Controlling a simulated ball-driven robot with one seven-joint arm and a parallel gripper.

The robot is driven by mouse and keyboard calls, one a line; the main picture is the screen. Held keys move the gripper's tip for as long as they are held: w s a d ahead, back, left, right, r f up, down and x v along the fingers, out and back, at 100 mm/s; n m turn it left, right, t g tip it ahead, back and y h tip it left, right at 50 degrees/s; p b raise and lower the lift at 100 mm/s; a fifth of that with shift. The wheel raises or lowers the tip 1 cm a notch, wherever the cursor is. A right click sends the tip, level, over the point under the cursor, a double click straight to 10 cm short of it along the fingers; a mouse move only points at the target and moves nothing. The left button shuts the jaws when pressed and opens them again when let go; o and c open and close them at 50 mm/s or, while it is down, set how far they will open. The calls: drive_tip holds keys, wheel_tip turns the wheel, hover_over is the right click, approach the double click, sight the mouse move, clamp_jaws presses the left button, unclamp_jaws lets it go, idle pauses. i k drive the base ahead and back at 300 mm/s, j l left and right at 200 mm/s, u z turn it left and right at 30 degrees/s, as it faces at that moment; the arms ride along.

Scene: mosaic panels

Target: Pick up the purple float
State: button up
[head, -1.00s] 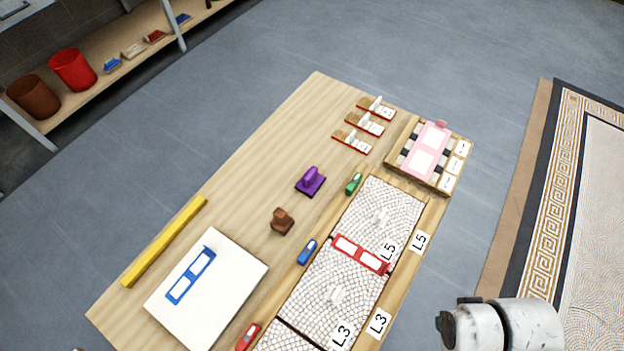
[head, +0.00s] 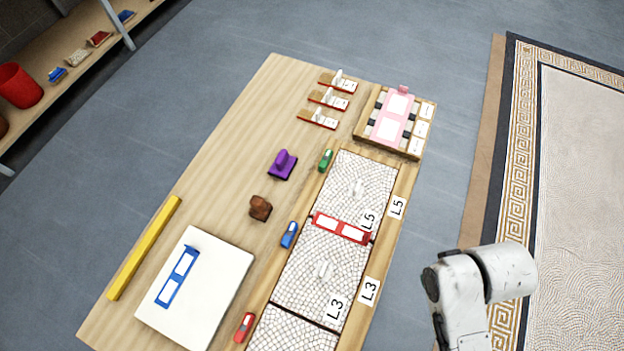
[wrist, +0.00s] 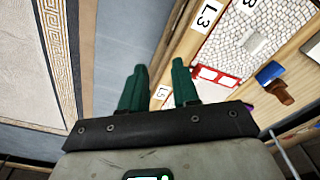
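The purple float (head: 283,164) stands on the wooden table, left of the green block and behind the brown float in the head view. In the wrist view only a small purple bit (wrist: 247,105) shows, mostly hidden behind my gripper's mount. My gripper (wrist: 160,82) shows in the wrist view with two green fingers apart and nothing between them. It is high beyond the table's right side, well away from the float. The head view shows part of my arm at the lower right, but not the fingers.
A brown float (head: 260,208) stands in front of the purple one. Mosaic panels (head: 322,270) lie in a wooden frame to the right. Green (head: 325,160) and blue (head: 289,235) blocks sit on its left edge. A white board (head: 215,285) and yellow bar (head: 145,248) lie nearer.

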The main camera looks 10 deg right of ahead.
sight(283, 166)
drive_tip(key=i+l+u, duration=0.15)
drive_tip(key=u, duration=0.55)
drive_tip(key=i+l+u, duration=0.2)
drive_tip(key=l, duration=0.15)
drive_tip(key=l+u, duration=0.15)
drive_tip(key=l, duration=0.2)
drive_tip(key=i+l+u, duration=0.2)
drive_tip(key=l, duration=0.2)
drive_tip(key=l+u, duration=0.2)
drive_tip(key=l, duration=0.15)
drive_tip(key=i+l, duration=0.1)
drive_tip(key=l, duration=0.45)
drive_tip(key=i+l, duration=0.1)
drive_tip(key=l, duration=0.95)
drive_tip(key=i+u, duration=0.05)
